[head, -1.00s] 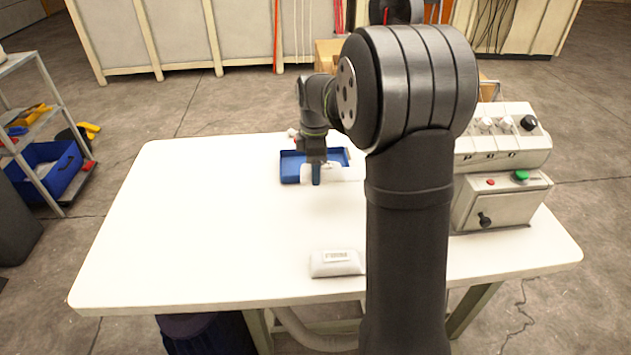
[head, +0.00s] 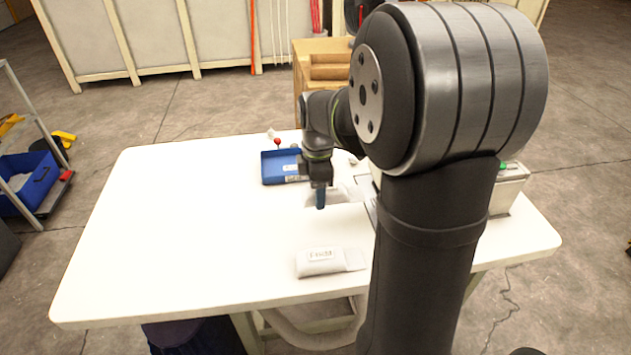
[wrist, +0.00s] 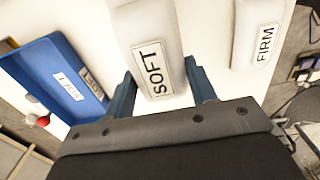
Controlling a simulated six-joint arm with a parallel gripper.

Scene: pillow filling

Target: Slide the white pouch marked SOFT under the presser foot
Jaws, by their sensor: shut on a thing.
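The white pouch marked SOFT (wrist: 147,30) is between the two fingers of my gripper (wrist: 158,70) in the wrist view, its label facing the camera. My gripper is shut on it. In the head view the pouch (head: 345,193) shows as a white shape beside my gripper (head: 320,200), above or on the white table; I cannot tell if it touches. Its far part is hidden by my arm. The presser foot is not visible in either view.
A second white pouch marked FIRM (wrist: 262,35) lies to the right in the wrist view and near the table's front in the head view (head: 320,262). A blue tray (head: 272,178) and a red knob (head: 277,142) stand behind. The table's left half (head: 180,230) is clear.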

